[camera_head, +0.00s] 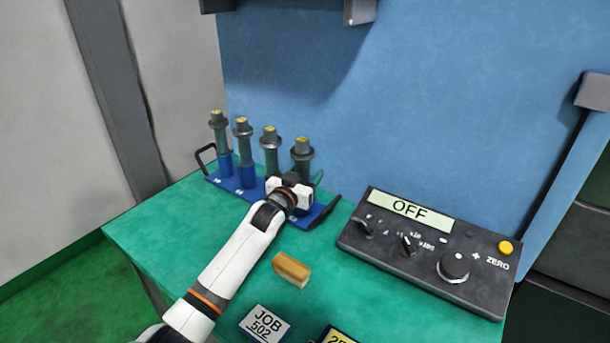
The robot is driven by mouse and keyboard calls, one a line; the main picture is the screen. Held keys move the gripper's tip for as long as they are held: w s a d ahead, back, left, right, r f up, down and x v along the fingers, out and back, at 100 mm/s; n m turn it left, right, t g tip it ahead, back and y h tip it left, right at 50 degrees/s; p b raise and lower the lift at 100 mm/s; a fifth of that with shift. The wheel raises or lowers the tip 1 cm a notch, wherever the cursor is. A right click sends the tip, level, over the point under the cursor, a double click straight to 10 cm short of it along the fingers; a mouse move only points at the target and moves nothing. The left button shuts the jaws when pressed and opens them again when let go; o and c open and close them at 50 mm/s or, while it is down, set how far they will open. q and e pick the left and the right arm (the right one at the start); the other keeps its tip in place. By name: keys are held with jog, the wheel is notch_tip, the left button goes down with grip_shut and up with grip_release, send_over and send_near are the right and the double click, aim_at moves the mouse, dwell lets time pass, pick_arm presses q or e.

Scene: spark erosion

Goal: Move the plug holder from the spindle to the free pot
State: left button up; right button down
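A blue rack (228,187) with black end handles stands at the back left of the green table. Dark holders with yellow tops stand upright in a row at it: the leftmost (219,130), the second (242,138), the third (270,148) and the rightmost (302,152). Which of them is the plug holder I cannot tell. My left gripper (291,183) is at the rack's right end, in front of the rightmost holder, and hides its lower part and the pot there. Its fingers are not clear, so its grip cannot be told. The spindle cannot be made out. My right gripper is not in view.
A control box (425,255) showing OFF, with knobs and a yellow button, stands on the right. A tan block (291,269) lies near my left arm. A JOB 502 card (265,324) and a yellow label (338,336) are at the front. A blue wall (420,100) rises behind.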

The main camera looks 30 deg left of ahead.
pick_arm(q)
jog(key=shift+f, duration=0.2)
jog(key=shift+s, duration=0.45)
jog(key=s, duration=1.1)
jog(key=shift+r+b, duration=0.2)
jog(key=shift+b, duration=0.15)
jog(key=shift+d, duration=0.1)
